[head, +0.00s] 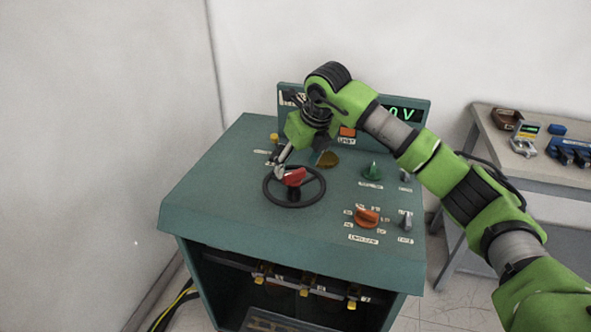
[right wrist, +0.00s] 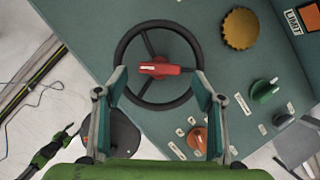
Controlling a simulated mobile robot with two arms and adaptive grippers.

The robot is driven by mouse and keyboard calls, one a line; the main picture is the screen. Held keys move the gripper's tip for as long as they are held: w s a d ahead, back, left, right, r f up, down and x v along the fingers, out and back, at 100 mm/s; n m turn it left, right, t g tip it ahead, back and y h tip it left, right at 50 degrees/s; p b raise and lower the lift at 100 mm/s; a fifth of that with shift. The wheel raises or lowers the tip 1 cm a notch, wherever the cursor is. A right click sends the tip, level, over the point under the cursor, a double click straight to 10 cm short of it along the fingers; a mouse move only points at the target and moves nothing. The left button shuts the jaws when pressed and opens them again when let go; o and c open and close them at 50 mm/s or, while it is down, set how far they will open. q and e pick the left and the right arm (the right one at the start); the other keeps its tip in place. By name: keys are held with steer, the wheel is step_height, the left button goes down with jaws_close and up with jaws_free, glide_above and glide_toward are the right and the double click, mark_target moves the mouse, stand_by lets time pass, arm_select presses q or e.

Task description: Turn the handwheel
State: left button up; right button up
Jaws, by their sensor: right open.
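The handwheel (head: 310,199) is a black ring with spokes and a red handle piece (head: 295,177) at its middle, on the teal console top. In the right wrist view the handwheel (right wrist: 128,41) lies ahead of my right gripper (right wrist: 162,88), with the red piece (right wrist: 160,69) between the two fingers. The fingers are spread wide and hold nothing. In the head view my right gripper (head: 281,162) is at the wheel's far side, pointing down beside the red piece. I cannot tell whether a finger touches the rim. My left gripper does not show in the head view.
The teal console (head: 225,190) also bears an orange knob (head: 367,216), a green knob (head: 372,170), a yellow-brown knob (head: 328,159) and a display (head: 403,114) at the back. A side table (head: 490,150) with tools stands at the right. A wall is at the left.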

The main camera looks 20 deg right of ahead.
steer(key=a+v, duration=0.1)
steer(key=v, duration=0.7)
steer(key=shift+d+r, duration=0.2)
steer(key=shift+d, duration=0.3)
steer(key=shift+s+f, duration=0.1)
